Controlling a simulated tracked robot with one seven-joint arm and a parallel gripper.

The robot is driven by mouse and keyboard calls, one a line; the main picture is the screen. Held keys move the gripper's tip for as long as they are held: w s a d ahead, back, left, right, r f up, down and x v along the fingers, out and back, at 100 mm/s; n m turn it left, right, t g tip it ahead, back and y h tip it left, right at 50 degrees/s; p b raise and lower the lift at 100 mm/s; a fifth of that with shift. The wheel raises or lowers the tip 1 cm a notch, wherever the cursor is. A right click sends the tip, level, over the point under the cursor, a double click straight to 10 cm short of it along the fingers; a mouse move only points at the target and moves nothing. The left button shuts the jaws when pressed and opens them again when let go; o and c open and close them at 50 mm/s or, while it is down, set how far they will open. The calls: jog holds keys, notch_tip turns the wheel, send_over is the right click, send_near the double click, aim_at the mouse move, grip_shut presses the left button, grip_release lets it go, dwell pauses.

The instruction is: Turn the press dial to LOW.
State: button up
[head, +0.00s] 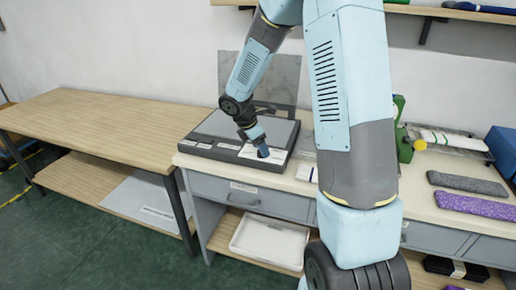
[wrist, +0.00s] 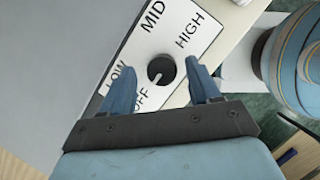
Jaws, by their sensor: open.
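The press (head: 197,144) is a flat dark-grey box with a grey plate and a raised grey panel behind it, on the bench. Its white label plate (wrist: 163,40) carries the words LOW, MID, HIGH and OFF. The round dark dial (wrist: 160,68) sits on this plate, and its white pointer mark points down toward OFF. My gripper (wrist: 160,67) is open, with one blue finger on either side of the dial; I cannot tell whether they touch it. In the head view my gripper (head: 262,150) is over the press's front right corner and hides the dial.
A bare wooden table (head: 90,110) stands to the left. A white tray (head: 270,240) is on the shelf below the bench. Grey and purple knitted pieces (head: 467,183) and a green device (head: 402,130) lie to the right, beyond my arm.

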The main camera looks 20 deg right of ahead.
jog(key=shift+d+f, duration=0.1)
jog(key=shift+f, duration=0.2)
jog(key=c, duration=0.9)
jog(key=shift+a+r, duration=0.1)
jog(key=shift+a, duration=0.2)
jog(key=shift+c, duration=0.4)
jog(key=shift+d, duration=0.2)
